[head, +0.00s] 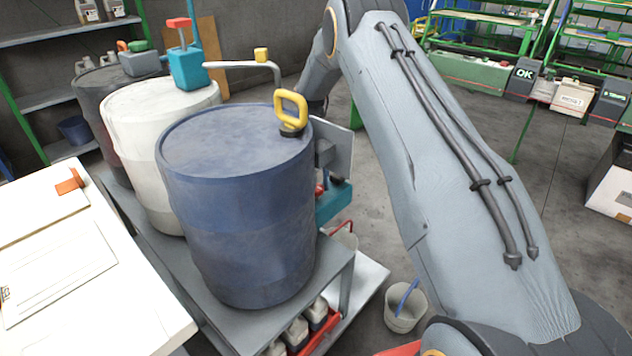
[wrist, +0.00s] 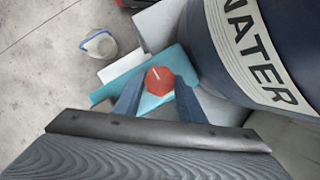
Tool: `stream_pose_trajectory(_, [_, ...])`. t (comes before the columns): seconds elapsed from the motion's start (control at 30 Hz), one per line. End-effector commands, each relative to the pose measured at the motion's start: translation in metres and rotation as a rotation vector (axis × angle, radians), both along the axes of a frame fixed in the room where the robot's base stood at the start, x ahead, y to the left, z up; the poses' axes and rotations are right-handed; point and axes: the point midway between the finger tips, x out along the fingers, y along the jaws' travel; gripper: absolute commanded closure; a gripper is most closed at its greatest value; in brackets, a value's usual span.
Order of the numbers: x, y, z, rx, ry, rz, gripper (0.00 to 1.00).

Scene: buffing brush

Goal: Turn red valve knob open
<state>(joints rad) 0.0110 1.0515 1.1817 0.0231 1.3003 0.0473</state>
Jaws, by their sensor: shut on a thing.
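A pale line marks the knob's face, slightly tilted. My gripper (wrist: 158,90) has its two fingers on either side of the knob and is shut on it. In the head view, a small red part (head: 320,190) and the teal body (head: 333,203) show just right of the blue drum (head: 240,210). There, the drum and my arm hide most of my gripper.
The drum stands on a grey bench beside a white drum (head: 145,120). A yellow handle (head: 291,108) rises from the blue drum's top. A bucket (head: 405,305) stands on the floor, also visible in the wrist view (wrist: 100,45). A white table (head: 130,300) is at left. Open floor lies right.

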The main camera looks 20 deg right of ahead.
Motion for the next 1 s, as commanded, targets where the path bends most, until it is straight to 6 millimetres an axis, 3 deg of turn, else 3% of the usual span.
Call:
stream_pose_trajectory(0.03, [0.0,0.0,0.001,-0.001,0.0,0.001,0.6])
stream_pose_trajectory(0.13, [0.0,0.0,0.0,-0.001,0.0,0.001,0.45])
stream_pose_trajectory(0.47, [0.001,0.0,0.002,0.0,-0.001,0.0,0.45])
stream_pose_trajectory(1.0, [0.028,-0.002,0.067,0.0,-0.001,0.0,0.45])
